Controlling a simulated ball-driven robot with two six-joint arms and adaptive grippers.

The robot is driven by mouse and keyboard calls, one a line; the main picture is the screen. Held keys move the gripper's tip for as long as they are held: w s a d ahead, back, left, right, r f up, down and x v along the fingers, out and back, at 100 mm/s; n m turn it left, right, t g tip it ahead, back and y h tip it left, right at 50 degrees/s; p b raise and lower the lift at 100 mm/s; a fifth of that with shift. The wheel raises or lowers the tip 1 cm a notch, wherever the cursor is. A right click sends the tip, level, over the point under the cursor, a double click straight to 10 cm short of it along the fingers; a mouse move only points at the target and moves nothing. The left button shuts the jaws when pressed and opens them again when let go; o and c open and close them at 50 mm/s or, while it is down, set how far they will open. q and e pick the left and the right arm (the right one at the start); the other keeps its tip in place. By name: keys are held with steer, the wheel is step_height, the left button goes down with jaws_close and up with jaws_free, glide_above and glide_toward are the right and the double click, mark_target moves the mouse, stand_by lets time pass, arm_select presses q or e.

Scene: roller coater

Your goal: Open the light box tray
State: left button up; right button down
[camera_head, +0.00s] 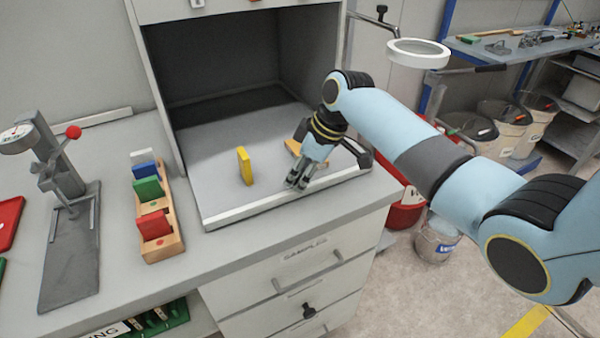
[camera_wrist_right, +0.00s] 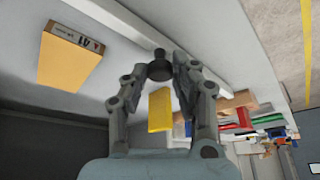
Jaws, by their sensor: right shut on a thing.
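The light box (camera_head: 158,75) is a grey cabinet with a dark inside, in the head view's upper middle. Its tray (camera_head: 262,204) is a light grey floor with a pale front lip, reaching forward of the box's side wall. My right gripper (camera_head: 298,182) points down at the tray's front lip, right of its middle. In the right wrist view a dark round knob (camera_wrist_right: 160,66) sits between the fingertips of my right gripper (camera_wrist_right: 160,76), which is shut on it. The fingers hide the knob in the head view. My left gripper is not in view.
A yellow block (camera_head: 245,166) stands upright on the tray; an orange block (camera_head: 293,147) is partly behind my gripper. A wooden rack of coloured cards (camera_head: 160,210) and a metal stand (camera_head: 68,180) are on the left counter. Drawers (camera_head: 300,270) lie below the tray.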

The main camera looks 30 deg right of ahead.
steer(key=c, duration=1.1)
jaws_free()
steer(key=v, duration=1.2)
